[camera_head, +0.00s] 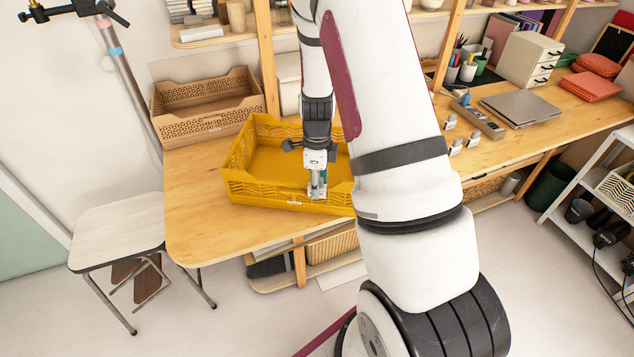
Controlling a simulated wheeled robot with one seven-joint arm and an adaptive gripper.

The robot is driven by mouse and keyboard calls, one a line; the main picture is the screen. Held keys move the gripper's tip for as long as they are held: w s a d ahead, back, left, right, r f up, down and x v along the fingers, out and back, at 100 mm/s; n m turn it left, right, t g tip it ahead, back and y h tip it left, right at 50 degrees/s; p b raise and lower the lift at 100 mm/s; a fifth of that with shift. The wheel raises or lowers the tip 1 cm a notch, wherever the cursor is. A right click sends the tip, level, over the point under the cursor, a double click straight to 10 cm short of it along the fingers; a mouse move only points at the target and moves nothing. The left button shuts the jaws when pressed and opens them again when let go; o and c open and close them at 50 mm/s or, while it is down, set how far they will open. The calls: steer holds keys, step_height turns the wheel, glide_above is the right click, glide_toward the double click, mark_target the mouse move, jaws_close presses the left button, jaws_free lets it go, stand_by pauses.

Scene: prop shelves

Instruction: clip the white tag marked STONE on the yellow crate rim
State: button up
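The yellow crate (240,187) stands on the wooden table, left of my arm, and its right part is hidden behind the arm. My gripper (318,192) points down at the crate's front wall, its tips overlapping the front rim in the picture. Something pale shows at the fingertips, too small to tell as a tag or as part of the fingers. Whether the fingers are open or shut is unclear. A small white mark (294,203) shows on the crate's front wall. Several small white clip-like pieces (455,146) stand on the table right of my arm; no lettering is readable.
A tan crate (205,130) stands behind and left of the yellow one. A grey tray (478,118), a laptop (520,108) and red pouches (588,87) lie to the right. The table's front left is clear. A stool (118,230) stands at the left.

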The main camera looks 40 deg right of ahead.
step_height(320, 180, up, 12)
stand_by(0.6)
stand_by(0.4)
steer(key=s+a+r+n+t, duration=0.1)
steer(key=s+a+r+n, duration=0.2)
steer(key=a+r+n, duration=0.3)
steer(key=s+a+r+n+t, duration=0.25)
steer(key=a+r+n, duration=0.3)
steer(key=r, duration=0.35)
steer(key=s+a+r+n+t, duration=0.1)
steer(key=s+a+r+n, duration=0.2)
steer(key=s+n, duration=0.3)
steer(key=s+a+r+n+t, duration=0.1)
steer(key=s+a+r+n, duration=0.2)
steer(key=s+n, duration=0.4)
steer(key=shift+s+a+r+n, duration=0.25)
steer(key=shift+s+r+n, duration=0.05)
steer(key=shift+n, duration=1.15)
